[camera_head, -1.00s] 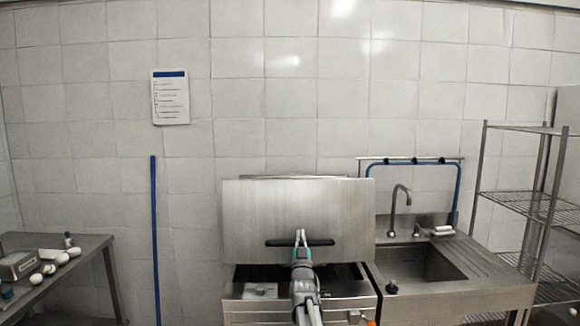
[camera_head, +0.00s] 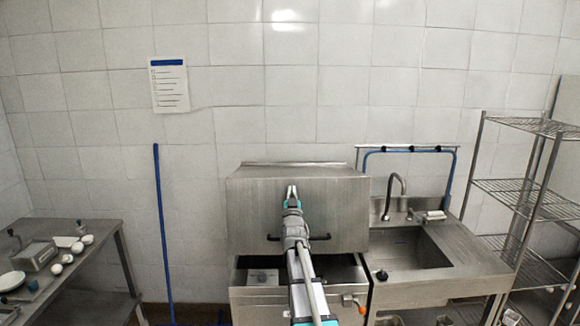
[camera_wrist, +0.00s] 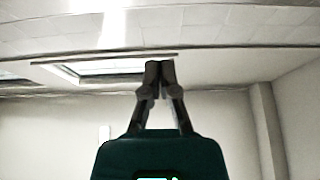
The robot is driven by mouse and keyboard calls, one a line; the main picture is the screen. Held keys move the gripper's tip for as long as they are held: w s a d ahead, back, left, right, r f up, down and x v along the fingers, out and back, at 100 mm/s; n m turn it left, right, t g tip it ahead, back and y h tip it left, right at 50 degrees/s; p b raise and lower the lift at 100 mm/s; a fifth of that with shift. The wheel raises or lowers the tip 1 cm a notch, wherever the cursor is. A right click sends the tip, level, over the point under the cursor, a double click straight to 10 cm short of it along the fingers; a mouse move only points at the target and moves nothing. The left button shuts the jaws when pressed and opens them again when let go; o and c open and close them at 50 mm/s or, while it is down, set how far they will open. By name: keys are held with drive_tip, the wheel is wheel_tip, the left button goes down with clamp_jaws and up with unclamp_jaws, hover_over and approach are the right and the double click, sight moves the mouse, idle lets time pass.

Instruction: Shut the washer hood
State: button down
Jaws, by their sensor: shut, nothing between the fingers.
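The washer hood (camera_head: 335,205) is a brushed-steel box cover standing raised, with a dark gap under it above the washer body (camera_head: 258,300). A dark bar handle (camera_head: 320,237) runs along the lower part of its front, partly hidden by my arm. My gripper (camera_head: 292,190) is shut and empty. In the head view it overlaps the hood's front, above the handle; whether it touches the hood I cannot tell. In the wrist view, the closed fingertips (camera_wrist: 160,66) appear against the ceiling and wall, and I cannot make out the handle there.
A steel sink unit (camera_head: 470,255) with a faucet (camera_head: 392,195) stands directly right of the washer. A wire shelf rack (camera_head: 535,195) is farther right. A steel table (camera_head: 100,235) with white items stands at left. A blue pole (camera_head: 162,235) leans on the wall.

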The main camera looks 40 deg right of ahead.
drive_tip(key=shift+w+r+p, duration=0.2)
drive_tip(key=shift+r+p, duration=0.1)
drive_tip(key=shift+r, duration=0.2)
drive_tip(key=shift+w+r+p, duration=0.2)
drive_tip(key=shift+r+p, duration=0.1)
drive_tip(key=shift+r, duration=0.15)
drive_tip(key=shift+w, duration=0.1)
wheel_tip(320, 180, up, 4)
drive_tip(key=p, duration=0.5)
hover_over(290, 177)
drive_tip(key=shift+s+a+r, duration=0.2)
drive_tip(key=shift+s+a, duration=0.15)
drive_tip(key=shift+s, duration=0.05)
drive_tip(key=shift+s+a+f+b, duration=0.1)
drive_tip(key=shift+s+f+b, duration=0.15)
drive_tip(key=shift+f+b, duration=0.5)
drive_tip(key=shift+s+a+f+b, duration=0.15)
drive_tip(key=shift+f+b, duration=0.55)
drive_tip(key=shift+b, duration=0.15)
drive_tip(key=shift+s+a+f+b, duration=0.15)
drive_tip(key=shift+f+b, duration=0.5)
drive_tip(key=shift+b, duration=0.15)
